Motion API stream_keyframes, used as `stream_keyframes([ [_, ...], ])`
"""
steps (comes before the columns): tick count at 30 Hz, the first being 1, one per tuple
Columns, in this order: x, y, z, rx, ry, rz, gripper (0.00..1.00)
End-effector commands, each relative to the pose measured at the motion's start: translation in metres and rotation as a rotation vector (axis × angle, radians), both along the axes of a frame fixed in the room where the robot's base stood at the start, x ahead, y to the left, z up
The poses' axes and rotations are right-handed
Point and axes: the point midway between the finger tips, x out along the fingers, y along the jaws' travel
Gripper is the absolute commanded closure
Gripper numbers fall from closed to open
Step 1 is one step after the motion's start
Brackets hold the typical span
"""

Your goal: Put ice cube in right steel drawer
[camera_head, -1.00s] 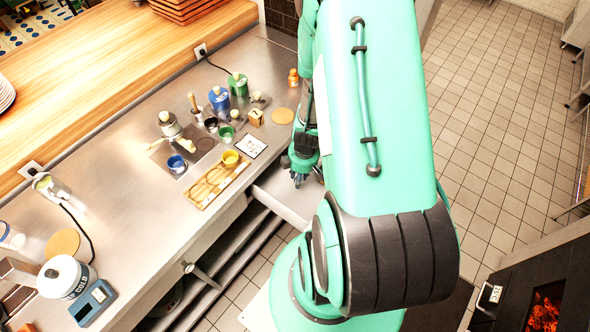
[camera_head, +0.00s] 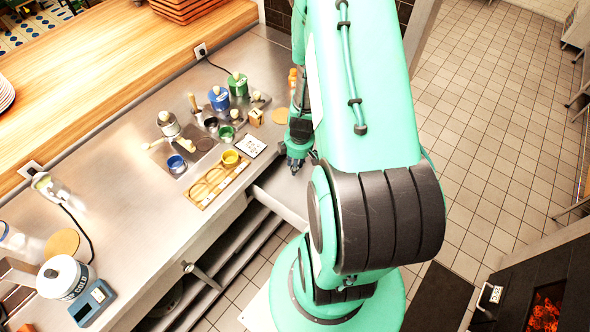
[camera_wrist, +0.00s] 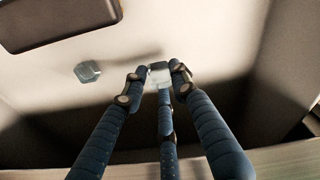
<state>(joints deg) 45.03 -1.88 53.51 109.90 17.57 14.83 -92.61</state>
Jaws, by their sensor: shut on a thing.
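My gripper (camera_wrist: 157,78) shows three blue-grey fingers in the wrist view, shut on a small clear ice cube (camera_wrist: 160,72) at their tips. In the head view my gripper (camera_head: 295,164) hangs over the counter's front edge, above the pulled-out steel drawer (camera_head: 283,205). The ice cube cannot be made out there. In the wrist view the pale surface below, with walls around it, looks like the inside of the steel drawer (camera_wrist: 215,58). The cube appears above this floor; whether it touches cannot be told. My arm hides the drawer's right part in the head view.
A pale blue hexagonal piece (camera_wrist: 88,71) lies on the drawer floor, left of the fingers. A dark flat item (camera_wrist: 55,18) is at upper left. The steel counter holds pots, a wooden tray (camera_head: 217,180) and a white card (camera_head: 251,146) near the drawer.

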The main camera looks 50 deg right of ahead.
Motion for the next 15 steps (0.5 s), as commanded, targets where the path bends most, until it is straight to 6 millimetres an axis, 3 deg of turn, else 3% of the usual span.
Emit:
stream_keyframes([
  [9,0.0,0.0,-0.032,0.002,0.001,-0.001,0.87],
  [15,0.0,0.0,-0.033,0.0,0.0,0.0,0.87],
])
